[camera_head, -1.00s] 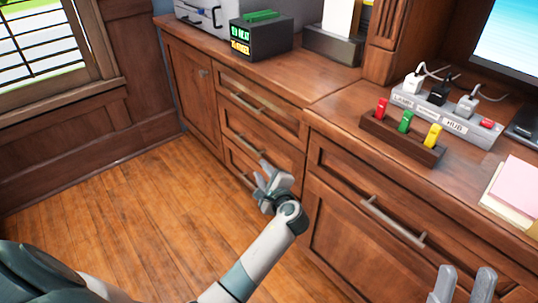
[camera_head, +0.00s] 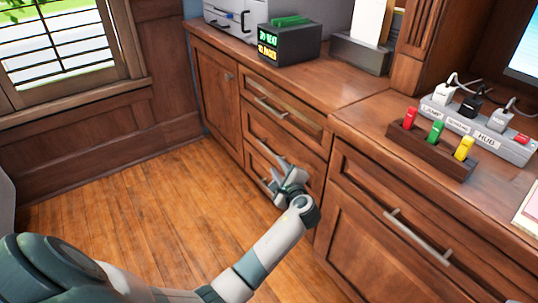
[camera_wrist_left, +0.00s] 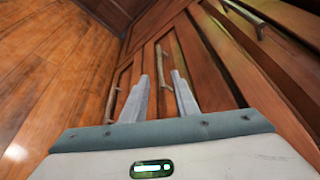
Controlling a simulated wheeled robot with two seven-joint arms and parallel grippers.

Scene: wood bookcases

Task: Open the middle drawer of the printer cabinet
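The printer cabinet (camera_head: 218,95) is brown wood with a stack of three drawers at its right, all looking shut. The middle drawer (camera_head: 300,150) has a metal bar handle (camera_wrist_left: 163,66), partly hidden by my gripper in the head view. My left gripper (camera_head: 284,168) is in front of this drawer. In the left wrist view its two fingers (camera_wrist_left: 163,85) are apart, and the handle shows in line with the gap between them. I cannot tell whether the fingertips reach around it. Only a grey sliver of my right gripper (camera_head: 513,300) shows at the bottom edge.
The top drawer handle (camera_head: 271,107) and bottom drawer handle (camera_wrist_left: 112,104) lie on either side of the middle one. A neighbouring cabinet handle (camera_head: 417,237) sticks out at the right. The wood floor (camera_head: 140,215) in front is clear.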

